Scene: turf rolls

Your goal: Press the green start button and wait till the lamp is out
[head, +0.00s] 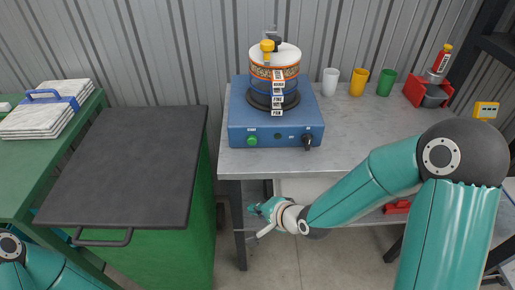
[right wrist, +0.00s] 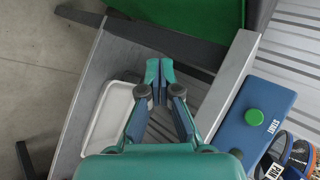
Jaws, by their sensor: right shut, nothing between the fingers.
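A blue machine (head: 232,110) stands on the grey bench, with a round banded stack on top. Its front face bears the green start button (head: 252,141) at the left and a black knob (head: 307,142) at the right. A small dark round spot (head: 278,136) between them may be the lamp; I see no glow. My right gripper (head: 253,209) is shut and empty, in front of and below the bench edge, apart from the button. In the right wrist view, the shut fingertips (right wrist: 159,68) are left of the green button (right wrist: 254,117), labelled START. My left gripper is out of view.
The grey bench top (head: 350,135) holds white, yellow and green cups (head: 359,82) and a red holder (head: 416,91) at the right. A green cabinet with a dark lid (head: 135,160) stands left of the bench. Open space lies before the bench.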

